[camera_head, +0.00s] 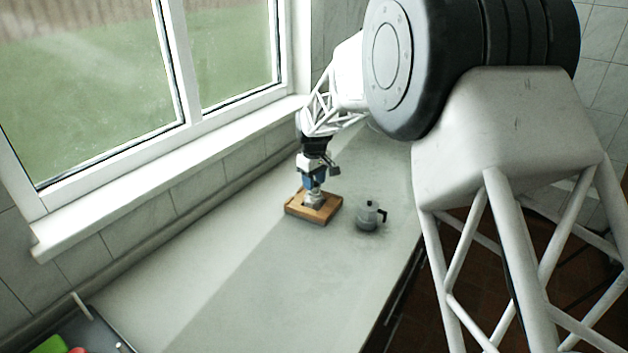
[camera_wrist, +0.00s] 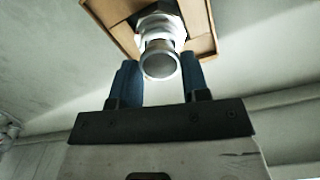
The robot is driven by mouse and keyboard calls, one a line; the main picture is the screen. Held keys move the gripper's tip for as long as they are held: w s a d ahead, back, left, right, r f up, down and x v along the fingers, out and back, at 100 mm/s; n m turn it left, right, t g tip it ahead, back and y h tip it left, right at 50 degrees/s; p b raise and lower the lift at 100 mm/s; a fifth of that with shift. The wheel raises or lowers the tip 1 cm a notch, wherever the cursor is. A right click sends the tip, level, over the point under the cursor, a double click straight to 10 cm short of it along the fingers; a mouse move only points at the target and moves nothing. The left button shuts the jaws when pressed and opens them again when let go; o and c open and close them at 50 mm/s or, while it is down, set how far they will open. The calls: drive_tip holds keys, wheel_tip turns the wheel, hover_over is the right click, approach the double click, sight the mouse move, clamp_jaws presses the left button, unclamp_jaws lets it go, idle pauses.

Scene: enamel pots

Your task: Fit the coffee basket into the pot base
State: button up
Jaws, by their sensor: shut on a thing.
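The silver coffee basket (camera_wrist: 160,62) is a small round metal cup with its rim facing the wrist camera. My gripper (camera_wrist: 158,76) is shut on it, one blue finger on each side. In the wrist view the pot base (camera_wrist: 163,22) shows just beyond the basket, pale metal, in a wooden tray (camera_wrist: 108,12). The basket overlaps the base; I cannot tell whether its lower end is inside. In the head view my gripper (camera_head: 313,186) points down over the wooden tray (camera_head: 325,214), hiding the basket and much of the pot base (camera_head: 314,200).
A grey pot top (camera_head: 368,214) with a dark handle stands on the counter, right of the tray. The window wall runs along the left. The counter in front of the tray is clear; a dark tray (camera_head: 100,325) with colored items sits at the lower left.

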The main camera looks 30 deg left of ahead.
drive_tip(key=shift+f, duration=1.25)
idle(0.5)
drive_tip(key=o, duration=0.9)
drive_tip(key=shift+r, duration=0.1)
drive_tip(key=shift+r, duration=3.85)
drive_tip(key=shift+d, duration=0.1)
